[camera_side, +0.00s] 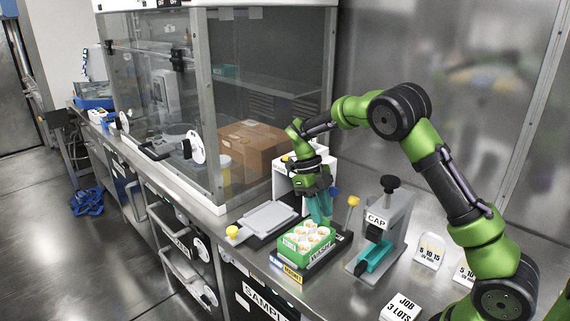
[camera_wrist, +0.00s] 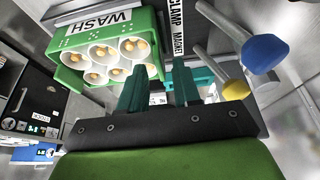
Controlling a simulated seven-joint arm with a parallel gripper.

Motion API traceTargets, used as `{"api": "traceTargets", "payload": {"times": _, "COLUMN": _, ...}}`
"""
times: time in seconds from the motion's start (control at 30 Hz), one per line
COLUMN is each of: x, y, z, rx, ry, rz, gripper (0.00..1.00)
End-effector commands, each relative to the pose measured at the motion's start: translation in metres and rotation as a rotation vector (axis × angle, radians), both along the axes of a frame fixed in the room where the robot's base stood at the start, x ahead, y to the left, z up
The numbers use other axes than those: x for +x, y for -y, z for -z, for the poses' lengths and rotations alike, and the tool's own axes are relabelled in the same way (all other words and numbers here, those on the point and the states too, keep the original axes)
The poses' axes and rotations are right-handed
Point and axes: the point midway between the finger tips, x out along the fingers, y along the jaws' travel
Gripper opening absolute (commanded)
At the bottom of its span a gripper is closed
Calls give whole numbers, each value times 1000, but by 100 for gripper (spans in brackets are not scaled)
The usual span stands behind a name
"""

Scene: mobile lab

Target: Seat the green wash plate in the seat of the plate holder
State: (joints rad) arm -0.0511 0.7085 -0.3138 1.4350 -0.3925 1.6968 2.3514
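The green wash plate (camera_side: 306,244), labelled WASH, holds several white round wells with orange centres. In the side view it is at the front of the bench, over a dark base (camera_side: 340,244) of the plate holder; whether it is down in the seat cannot be told. The wash plate (camera_wrist: 66,52) is at upper left in the wrist view. My gripper (camera_side: 321,222) points down at the plate's back edge. In the wrist view my gripper's teal fingers (camera_wrist: 160,75) stand apart, with a gap between them; the left one overlaps the plate's corner. I see nothing clamped between them.
Yellow (camera_side: 353,200) and blue (camera_side: 335,190) knobs stand behind the plate, close to my gripper. A grey flat plate (camera_side: 268,218) lies to the left. A CAP press (camera_side: 385,230) stands to the right.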

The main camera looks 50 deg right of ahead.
Motion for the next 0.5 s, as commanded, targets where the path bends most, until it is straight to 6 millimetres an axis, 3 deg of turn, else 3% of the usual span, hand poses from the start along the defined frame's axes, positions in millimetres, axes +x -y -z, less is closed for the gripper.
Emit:
{"api": "traceTargets", "payload": {"times": 0.17, "x": 4, "y": 0, "z": -11, "rx": -2, "ry": 3, "rz": -1, "gripper": 32}}
{"api": "traceTargets", "payload": {"times": 0.5, "x": 31, "y": 1, "z": -75, "rx": -2, "ry": 3, "rz": 0, "gripper": 32}}
